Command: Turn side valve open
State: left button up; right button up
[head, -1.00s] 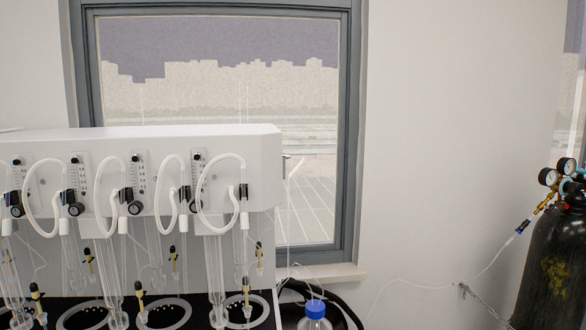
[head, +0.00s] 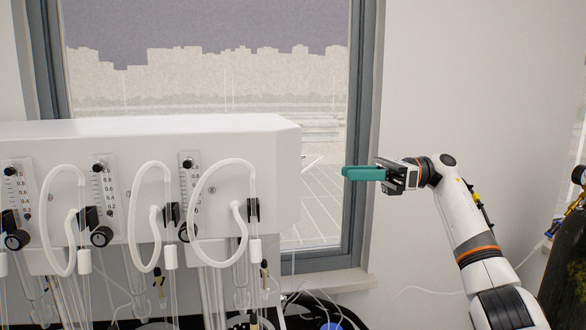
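The white multi distiller (head: 150,135) fills the left half of the head view, with flow gauges, black knobs and looped white tubes on its front. At its right end a small, thin, light lever (head: 312,161) sticks out against the window; this looks like the side valve. My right gripper (head: 347,173) has teal fingers that point left toward that lever. They are a short way to the right of it in the picture, with a visible gap. The fingers show side-on as one block, so their opening cannot be told. My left gripper is out of view.
A window (head: 205,75) with a grey frame stands behind the distiller. Glass tubes hang below its front. A blue bottle cap (head: 332,326) shows at the bottom edge. A dark gas cylinder (head: 566,265) stands at the far right. The wall area above my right arm is clear.

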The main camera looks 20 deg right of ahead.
jog(key=s+p+x, duration=0.1)
jog(key=p+x, duration=0.2)
jog(key=x, duration=0.7)
jog(key=shift+s+a+r+n, duration=0.2)
jog(key=shift+a+r+n, duration=0.1)
jog(key=shift+a, duration=0.25)
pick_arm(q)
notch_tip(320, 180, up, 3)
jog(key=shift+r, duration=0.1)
pick_arm(e)
grip_shut()
